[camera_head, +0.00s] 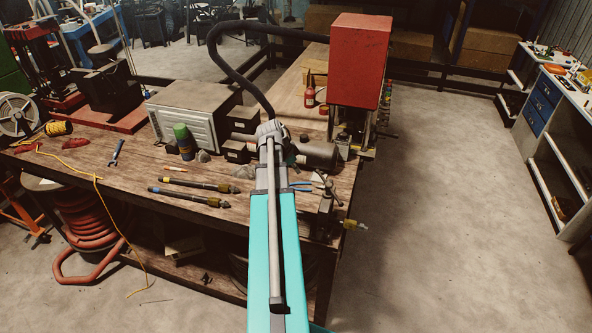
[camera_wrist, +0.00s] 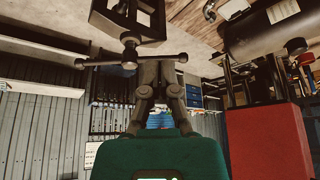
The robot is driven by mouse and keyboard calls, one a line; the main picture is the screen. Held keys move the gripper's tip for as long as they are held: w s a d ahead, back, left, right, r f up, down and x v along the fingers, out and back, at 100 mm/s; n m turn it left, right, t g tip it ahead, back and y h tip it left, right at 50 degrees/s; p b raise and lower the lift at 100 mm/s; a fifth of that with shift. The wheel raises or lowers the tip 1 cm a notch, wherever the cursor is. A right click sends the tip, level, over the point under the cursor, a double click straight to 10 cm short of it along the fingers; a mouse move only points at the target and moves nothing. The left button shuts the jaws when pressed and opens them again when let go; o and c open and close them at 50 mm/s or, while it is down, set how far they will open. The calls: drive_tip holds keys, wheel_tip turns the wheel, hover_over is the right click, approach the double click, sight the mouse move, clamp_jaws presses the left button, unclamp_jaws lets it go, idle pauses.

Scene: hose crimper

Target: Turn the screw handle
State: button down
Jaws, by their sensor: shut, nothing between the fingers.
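The screw handle (camera_wrist: 105,62) is a dark crossbar with rounded ends on a screw, seen in the upper left of the wrist view. It belongs to a dark vise (camera_wrist: 125,15), whose body also shows at the near right corner of the bench in the head view (camera_head: 325,212). My gripper (camera_wrist: 158,68) is shut and empty, with its fingertips close to the right half of the bar. I cannot tell whether they touch it. In the head view my arm hides the gripper.
The wooden bench (camera_head: 120,185) carries two dark hoses (camera_head: 190,195), blue pliers (camera_head: 300,187) and a grey machine box (camera_head: 190,112). A red box (camera_head: 360,60) stands at the back right. Concrete floor (camera_head: 450,200) is clear to the right.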

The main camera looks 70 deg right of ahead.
sight(328, 192)
drive_tip(key=s+d+f+b, duration=0.5)
drive_tip(key=f+b, duration=0.1)
drive_tip(key=shift+d+f, duration=0.15)
drive_tip(key=shift+f, duration=0.1)
idle(0.7)
drive_tip(key=shift+s, duration=0.1)
